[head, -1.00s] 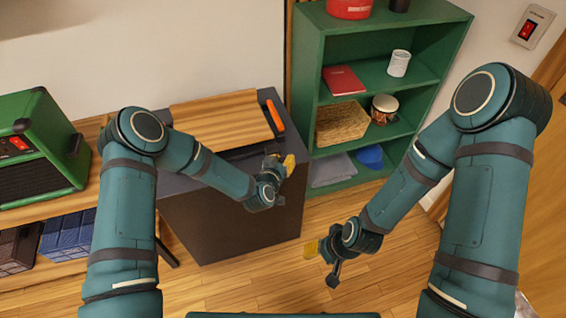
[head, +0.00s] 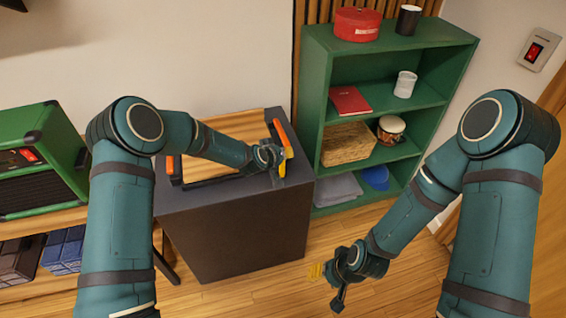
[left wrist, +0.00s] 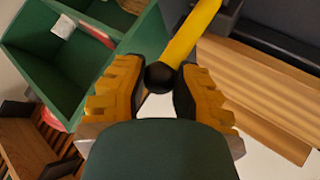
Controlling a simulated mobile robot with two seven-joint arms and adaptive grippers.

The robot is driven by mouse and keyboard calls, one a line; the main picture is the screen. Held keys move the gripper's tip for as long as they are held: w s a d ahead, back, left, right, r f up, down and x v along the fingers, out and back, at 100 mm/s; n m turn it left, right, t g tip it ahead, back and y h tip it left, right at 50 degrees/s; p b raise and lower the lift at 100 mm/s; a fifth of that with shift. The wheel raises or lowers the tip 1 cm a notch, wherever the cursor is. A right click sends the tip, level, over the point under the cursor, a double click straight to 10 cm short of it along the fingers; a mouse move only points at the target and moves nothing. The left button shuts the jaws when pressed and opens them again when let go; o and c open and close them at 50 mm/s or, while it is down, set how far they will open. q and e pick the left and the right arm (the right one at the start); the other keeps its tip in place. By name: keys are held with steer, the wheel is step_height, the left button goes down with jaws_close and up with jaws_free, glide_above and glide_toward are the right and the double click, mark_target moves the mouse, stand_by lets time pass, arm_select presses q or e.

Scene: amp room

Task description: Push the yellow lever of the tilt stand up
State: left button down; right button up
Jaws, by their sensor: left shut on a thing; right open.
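The tilt stand (head: 231,262) is a dark box with a wooden board (head: 205,165) on top, and a dark frame with orange strips at both sides. Its yellow lever (left wrist: 193,30) ends in a black ball knob (left wrist: 160,77). My left gripper (head: 279,165) is at the stand's right side, shut on the lever at its knob end. In the left wrist view the left gripper's two yellow-padded fingers (left wrist: 160,88) are on either side of the knob. In the head view the gripper partly hides the lever. My right gripper (head: 323,272) is open and empty, low over the floor.
A green amp (head: 40,155) is at the left. Wooden floor between stand and right arm is clear.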

arm_select(q)
steer(key=shift+w+a+f, duration=0.1)
steer(key=shift+a+f, duration=0.1)
steer(key=shift+f, duration=0.1)
stand_by(0.4)
steer(key=c, duration=0.7)
jaws_free()
steer(key=shift+o, duration=0.3)
steer(key=shift+w, duration=0.15)
steer(key=shift+r, duration=0.15)
steer(key=shift+r, duration=0.1)
steer(key=v, duration=1.2)
